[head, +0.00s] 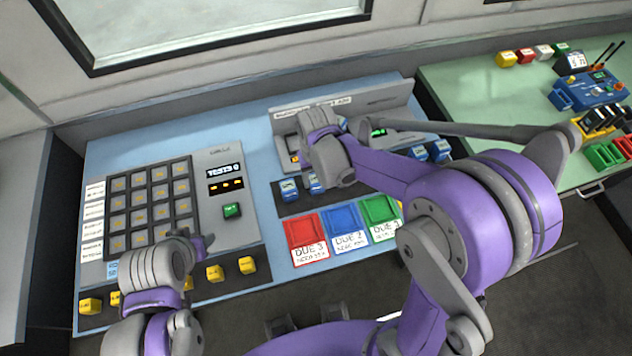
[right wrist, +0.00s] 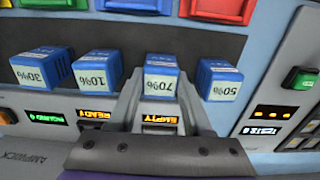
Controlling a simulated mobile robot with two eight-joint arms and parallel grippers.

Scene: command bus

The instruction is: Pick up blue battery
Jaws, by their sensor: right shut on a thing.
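A row of blue batteries with percent labels stands on the console. In the right wrist view these are the 30% battery (right wrist: 42,68), the 10% battery (right wrist: 100,70), the 70% battery (right wrist: 160,78) and the 50% battery (right wrist: 220,80). My right gripper (right wrist: 163,100) is shut on the 70% battery, one finger on each side. In the head view the right gripper (head: 316,176) is at the second battery from the left, and my arm hides part of the row. My left gripper (head: 203,243) hangs over the keypad panel; its jaws are unclear.
Red (head: 304,228), blue (head: 342,217) and green (head: 380,209) bins lie in front of the batteries. Small displays sit behind the row, one reading EMPTY (right wrist: 160,122). A keypad (head: 150,205) and a green button (head: 232,210) are to the left. A green bench (head: 480,90) stands right.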

